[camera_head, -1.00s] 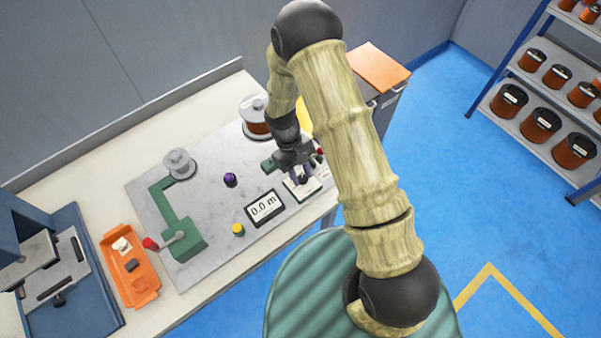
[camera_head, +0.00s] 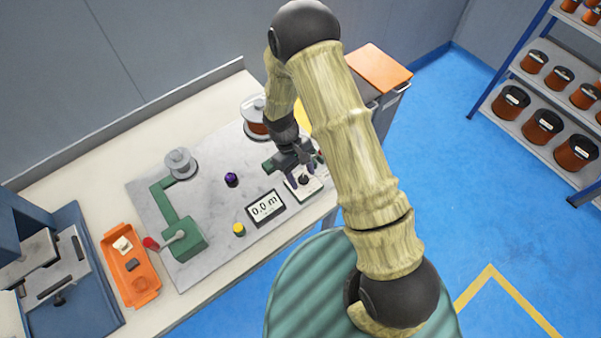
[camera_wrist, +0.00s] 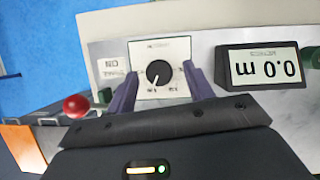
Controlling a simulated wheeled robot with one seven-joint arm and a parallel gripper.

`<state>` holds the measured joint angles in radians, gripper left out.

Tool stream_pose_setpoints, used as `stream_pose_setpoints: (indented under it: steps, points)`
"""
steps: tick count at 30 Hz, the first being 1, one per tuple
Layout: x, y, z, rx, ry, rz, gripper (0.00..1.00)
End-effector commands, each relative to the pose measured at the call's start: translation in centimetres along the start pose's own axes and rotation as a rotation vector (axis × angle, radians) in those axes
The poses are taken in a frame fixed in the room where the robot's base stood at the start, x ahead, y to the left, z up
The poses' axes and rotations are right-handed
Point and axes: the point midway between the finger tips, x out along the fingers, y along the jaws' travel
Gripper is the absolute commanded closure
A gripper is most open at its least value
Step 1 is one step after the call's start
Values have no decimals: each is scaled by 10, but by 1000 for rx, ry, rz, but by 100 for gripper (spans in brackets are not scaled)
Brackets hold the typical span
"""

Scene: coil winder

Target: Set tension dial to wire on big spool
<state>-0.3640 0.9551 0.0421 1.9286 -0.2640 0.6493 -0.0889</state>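The tension dial is a black round knob (camera_wrist: 160,73) on a white square plate, with a white pointer mark toward the lower left in the wrist view. The plate's small labels are too blurred to read. The dial also shows in the head view (camera_head: 304,180). My gripper (camera_wrist: 160,90) is open, its two purple fingers on either side of the dial plate and apart from the knob. In the head view my gripper (camera_head: 305,174) is over the dial. The big spool (camera_head: 257,127), wound with copper-coloured wire, stands behind my gripper, partly hidden by my arm.
A display reading 0.0 m (camera_head: 266,206) sits beside the dial. A purple knob (camera_head: 231,180), a yellow button (camera_head: 239,229) and a green winder with crank (camera_head: 184,239) share the grey plate. An orange tray (camera_head: 133,268) is at left. A red knob (camera_wrist: 76,105) is near the dial.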

Motion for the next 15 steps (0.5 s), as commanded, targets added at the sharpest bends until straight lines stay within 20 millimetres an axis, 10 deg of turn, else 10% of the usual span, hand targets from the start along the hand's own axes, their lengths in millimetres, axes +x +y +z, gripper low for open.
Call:
stream_pose_setpoints:
  steps: [15]
  points:
    - [-48,1,-2,1,6,2,48]
